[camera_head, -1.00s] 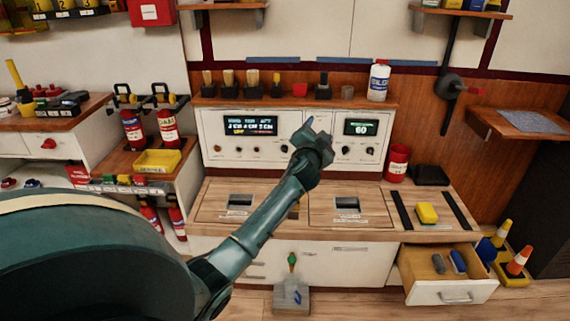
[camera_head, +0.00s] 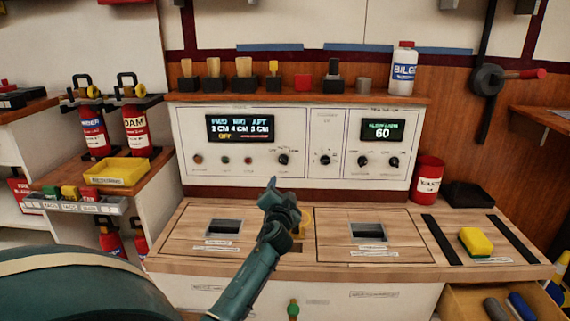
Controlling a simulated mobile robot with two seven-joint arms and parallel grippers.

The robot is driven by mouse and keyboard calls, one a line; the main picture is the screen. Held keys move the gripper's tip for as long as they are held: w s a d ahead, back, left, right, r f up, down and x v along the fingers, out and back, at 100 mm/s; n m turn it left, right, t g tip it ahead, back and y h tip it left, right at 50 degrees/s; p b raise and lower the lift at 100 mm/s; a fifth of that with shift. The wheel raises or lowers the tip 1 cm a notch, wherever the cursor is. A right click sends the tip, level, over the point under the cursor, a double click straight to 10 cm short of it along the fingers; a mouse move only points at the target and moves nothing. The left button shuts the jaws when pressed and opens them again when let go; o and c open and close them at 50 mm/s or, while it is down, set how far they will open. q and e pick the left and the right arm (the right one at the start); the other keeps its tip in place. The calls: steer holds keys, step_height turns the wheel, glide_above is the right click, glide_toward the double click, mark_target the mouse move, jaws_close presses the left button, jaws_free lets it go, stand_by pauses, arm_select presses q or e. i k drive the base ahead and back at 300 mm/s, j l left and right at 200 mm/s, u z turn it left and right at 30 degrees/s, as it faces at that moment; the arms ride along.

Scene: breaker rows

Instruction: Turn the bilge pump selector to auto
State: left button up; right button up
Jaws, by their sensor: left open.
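The white control panel (camera_head: 300,182) stands at the back of the wooden counter. Its left display (camera_head: 240,128) reads FWD, MID and AFT levels in cm, with OFF in yellow below. A black selector knob (camera_head: 283,160) sits right of this display's row of small buttons; its surrounding labels are too small to read, and it is probably the bilge pump selector. Another black knob (camera_head: 325,160) is in the middle section. My right gripper is out of view.
A right display (camera_head: 382,130) reads 60 above two knobs. Brushes and a white bottle (camera_head: 403,68) stand on the shelf above. A red can (camera_head: 427,178) and a yellow sponge (camera_head: 475,242) are at right. The counter has two recessed hatches.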

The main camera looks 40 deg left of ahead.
mark_target(283, 159)
steer(key=i+j, duration=0.4)
steer(key=j, duration=0.2)
steer(key=i+j, duration=0.15)
steer(key=j, duration=0.2)
steer(key=i+l+z, duration=0.05)
